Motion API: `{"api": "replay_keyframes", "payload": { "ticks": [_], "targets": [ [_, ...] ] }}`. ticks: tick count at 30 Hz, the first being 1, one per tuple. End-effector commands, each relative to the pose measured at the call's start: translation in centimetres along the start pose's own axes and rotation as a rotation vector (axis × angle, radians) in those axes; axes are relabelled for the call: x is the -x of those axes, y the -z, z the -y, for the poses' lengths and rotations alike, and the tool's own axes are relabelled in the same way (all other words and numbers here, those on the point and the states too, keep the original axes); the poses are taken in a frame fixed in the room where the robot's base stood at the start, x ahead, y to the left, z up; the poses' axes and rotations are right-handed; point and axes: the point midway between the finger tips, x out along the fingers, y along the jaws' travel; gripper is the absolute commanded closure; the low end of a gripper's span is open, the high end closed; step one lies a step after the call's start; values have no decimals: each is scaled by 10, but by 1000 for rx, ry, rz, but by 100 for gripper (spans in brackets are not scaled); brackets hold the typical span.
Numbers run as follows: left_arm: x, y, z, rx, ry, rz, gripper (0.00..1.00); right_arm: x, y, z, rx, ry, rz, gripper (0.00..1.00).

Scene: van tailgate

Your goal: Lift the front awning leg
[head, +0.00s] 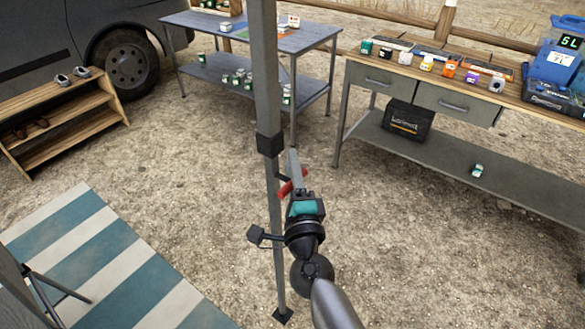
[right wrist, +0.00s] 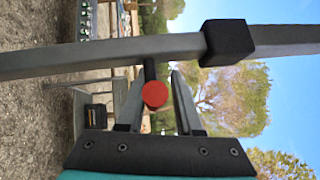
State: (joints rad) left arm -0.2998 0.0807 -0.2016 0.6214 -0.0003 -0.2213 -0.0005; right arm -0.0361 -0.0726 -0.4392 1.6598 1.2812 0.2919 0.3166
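The front awning leg (head: 263,70) is a grey square post standing upright in the head view, with its foot on the gravel. It has a black collar (head: 270,144) and a red handle (head: 290,186) just below it. In the right wrist view the leg (right wrist: 110,56) runs across the picture, with the collar (right wrist: 229,42) at right and the handle's round red end (right wrist: 155,94) in front. My right gripper (right wrist: 162,75) is open, its fingers on either side of the handle, closer to the left finger. Whether it touches is unclear. My left gripper is out of view.
A workbench (head: 470,150) with small colourful items and a blue case (head: 553,68) stands at right. A blue-topped table (head: 250,38) stands behind the leg. A wooden shoe rack (head: 65,110) and a striped mat (head: 110,265) are at left. Open gravel lies between them.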

Motion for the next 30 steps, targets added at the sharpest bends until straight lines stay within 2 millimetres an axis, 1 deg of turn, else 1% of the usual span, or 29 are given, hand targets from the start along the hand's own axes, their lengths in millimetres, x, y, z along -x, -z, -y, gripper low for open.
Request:
{"api": "replay_keyframes", "payload": {
  "ticks": [1,5,6,13,17,20,23,30],
  "targets": [
    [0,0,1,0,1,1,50,-1,-1,3,-1,7,1,67],
    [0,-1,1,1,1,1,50,-1,-1,2,-1,3,3,52],
    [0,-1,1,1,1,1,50,-1,-1,1,-1,2,3,50],
    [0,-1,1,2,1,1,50,1,-1,-1,1,-3,4,50],
    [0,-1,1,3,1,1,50,8,-1,-2,1,-5,4,50],
    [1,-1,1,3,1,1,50,20,-1,-2,3,-6,5,50],
    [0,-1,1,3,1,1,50,39,-1,-3,2,-7,5,50],
    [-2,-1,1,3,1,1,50,88,-1,-2,2,-6,6,50]
  ]
}}
